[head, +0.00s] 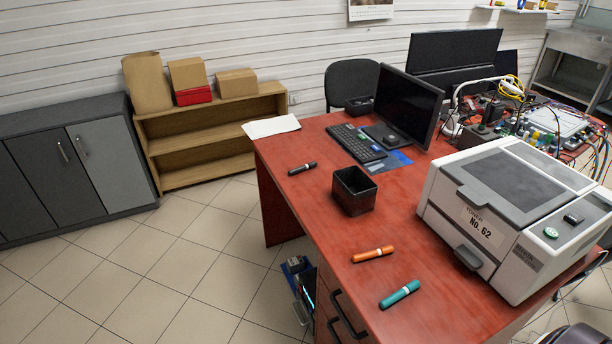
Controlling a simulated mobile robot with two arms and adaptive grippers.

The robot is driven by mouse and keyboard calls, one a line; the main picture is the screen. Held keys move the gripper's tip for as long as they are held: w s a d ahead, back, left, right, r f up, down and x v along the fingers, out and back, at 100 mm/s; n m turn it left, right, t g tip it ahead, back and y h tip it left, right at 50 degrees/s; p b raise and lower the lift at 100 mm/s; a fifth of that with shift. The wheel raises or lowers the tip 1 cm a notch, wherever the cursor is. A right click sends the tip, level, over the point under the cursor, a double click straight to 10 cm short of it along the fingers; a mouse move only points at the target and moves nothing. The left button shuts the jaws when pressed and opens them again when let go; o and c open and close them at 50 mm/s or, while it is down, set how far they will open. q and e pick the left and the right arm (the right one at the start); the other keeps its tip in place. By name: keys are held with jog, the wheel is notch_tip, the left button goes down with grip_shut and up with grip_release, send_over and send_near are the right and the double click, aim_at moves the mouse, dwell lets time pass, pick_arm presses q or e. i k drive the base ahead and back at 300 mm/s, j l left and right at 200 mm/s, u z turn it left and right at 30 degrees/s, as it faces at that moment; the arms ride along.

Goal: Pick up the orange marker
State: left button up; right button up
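The orange marker (373,254) lies on the red-brown desk (324,219), close to its front left edge. It lies on its side, apart from everything around it. A teal marker (399,294) lies nearer to me and a little to the right of it. A black marker (302,168) lies farther back, near the desk's left edge. Neither of my grippers shows in the head view.
A black open box (354,191) stands behind the orange marker. A large grey and white printer (516,215) fills the desk's right side. A keyboard (356,143) and monitor (408,105) are at the back. Tiled floor (190,270) lies open to the left.

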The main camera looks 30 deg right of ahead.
aim_at(384, 251)
jog(key=i+z, duration=0.35)
jog(key=i+j+z, duration=0.1)
jog(key=z, duration=0.25)
jog(key=i+j+z, duration=0.2)
jog(key=z, duration=0.15)
jog(key=k+z, duration=0.15)
jog(key=z, duration=0.35)
